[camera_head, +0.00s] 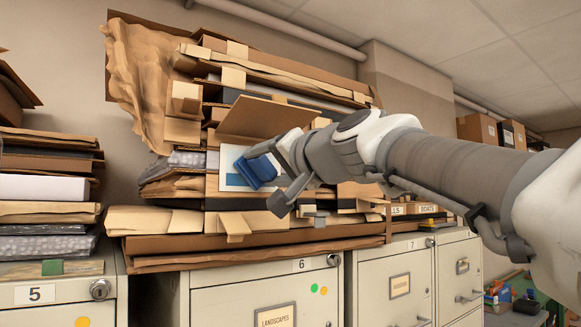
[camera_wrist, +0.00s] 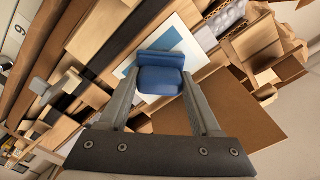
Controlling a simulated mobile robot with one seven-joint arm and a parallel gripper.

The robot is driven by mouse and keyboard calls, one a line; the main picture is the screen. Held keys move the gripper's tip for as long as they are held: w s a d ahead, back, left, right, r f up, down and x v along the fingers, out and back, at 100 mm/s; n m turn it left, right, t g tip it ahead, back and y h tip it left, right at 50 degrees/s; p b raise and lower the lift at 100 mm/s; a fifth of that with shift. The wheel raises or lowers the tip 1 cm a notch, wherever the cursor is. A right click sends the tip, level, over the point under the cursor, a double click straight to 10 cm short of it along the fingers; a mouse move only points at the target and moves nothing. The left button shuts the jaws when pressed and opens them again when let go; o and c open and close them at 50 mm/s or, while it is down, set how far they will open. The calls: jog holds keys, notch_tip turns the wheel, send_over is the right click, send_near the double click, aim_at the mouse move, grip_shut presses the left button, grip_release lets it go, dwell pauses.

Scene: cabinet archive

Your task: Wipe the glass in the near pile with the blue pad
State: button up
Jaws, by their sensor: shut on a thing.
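The blue pad (camera_head: 256,170) is held between the fingers of my gripper (camera_head: 279,178), which is shut on it. In the wrist view the pad (camera_wrist: 160,80) sits between the fingertips (camera_wrist: 161,85). Behind it is a flat picture with a white border and a blue area, which looks like the glass (camera_head: 229,161); it stands in the pile on the cabinets. The glass also shows in the wrist view (camera_wrist: 186,35). The pad and fingers hide part of it. I cannot tell whether the pad touches it.
A brown cardboard flap (camera_head: 262,117) juts out above the glass. Cardboard and folders (camera_head: 180,222) are packed closely around it. Another pile (camera_head: 45,188) stands at the left. Filing cabinets (camera_head: 262,300) stand below, and boxes (camera_head: 477,129) stand at the back right.

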jog(key=shift+s+a+r+p, duration=0.1)
jog(key=shift+s+a+p, duration=0.1)
jog(key=shift+s+a, duration=0.25)
jog(key=shift+s+a+f+p, duration=0.1)
jog(key=shift+s+a+p, duration=0.1)
jog(key=shift+a, duration=0.45)
jog(key=shift+s+a+r+p, duration=0.1)
jog(key=shift+s+a+p, duration=0.1)
jog(key=shift+s+a, duration=0.25)
jog(key=shift+a, duration=0.25)
jog(key=shift+w, duration=0.1)
jog(key=shift+w+d+f+b, duration=0.25)
jog(key=shift+w+d+b, duration=0.3)
jog(key=shift+d+b, duration=0.35)
jog(key=w+d+b, duration=0.2)
jog(key=w+d, duration=0.1)
jog(key=d, duration=0.2)
jog(key=shift+w+r, duration=0.15)
jog(key=shift+w, duration=0.05)
jog(key=shift+b+v, duration=1.2)
jog(key=shift+v, duration=1.8)
